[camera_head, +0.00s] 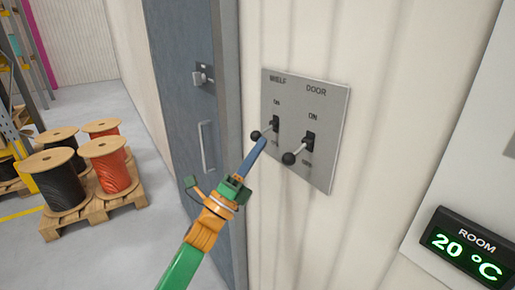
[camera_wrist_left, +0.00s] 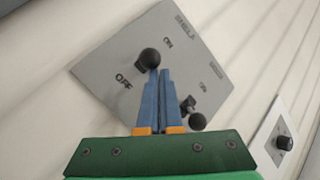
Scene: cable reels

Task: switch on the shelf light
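A grey switch panel (camera_head: 323,110) on the wall bears two toggle levers, labelled SHELF and DOOR. The shelf lever's black knob (camera_head: 256,135) sticks out on the left, its stem slanting a little downward. It also shows in the left wrist view (camera_wrist_left: 150,57), between the ON and OFF labels. The door lever's knob (camera_head: 289,158) is to its right and slants similarly. My left gripper (camera_head: 263,142) has its blue fingers together, with nothing seen between them. Its fingertips are at the underside of the shelf knob; I cannot tell whether they touch. My right gripper is out of view.
A grey cabinet door with a handle (camera_head: 206,146) stands left of the panel. A room display (camera_head: 466,247) reading 20 °C is at the lower right. A dial (camera_wrist_left: 284,143) shows in the wrist view. Cable reels (camera_head: 110,165) stand on pallets at the far left.

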